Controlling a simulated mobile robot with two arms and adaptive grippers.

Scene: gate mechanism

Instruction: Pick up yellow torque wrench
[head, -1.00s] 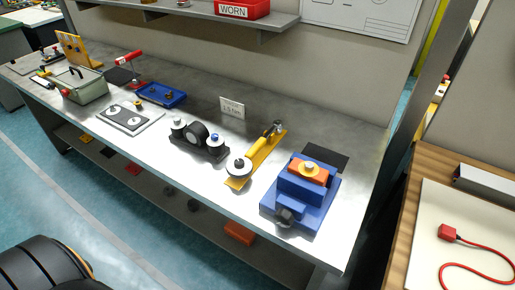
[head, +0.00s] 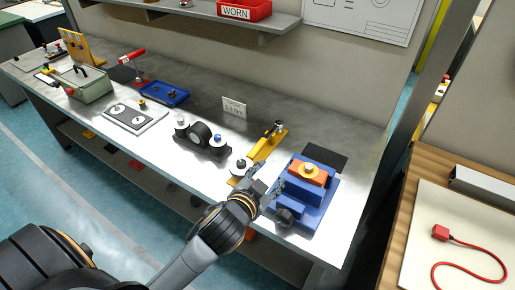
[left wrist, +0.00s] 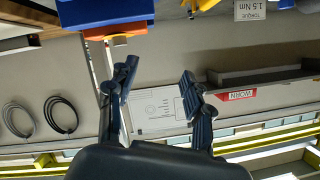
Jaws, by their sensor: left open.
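The yellow torque wrench (head: 266,147) lies aslant on the metal bench, between a black fixture and a blue vise-like block, with a round grey-and-dark piece at its near end. My left gripper (head: 266,181) is open and empty beside the wrench's near end, just left of the blue block, and hides part of that area. In the left wrist view my open fingers (left wrist: 159,70) have nothing between them. A yellow part (left wrist: 206,4) shows at the top edge there, probably the wrench. My right gripper is not in view.
The blue block (head: 310,187) with an orange top stands close to the right of my gripper. The black fixture (head: 203,138) stands to the left. A torque card (head: 234,107) stands behind. A shelf with a red WORN bin (head: 243,9) hangs above.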

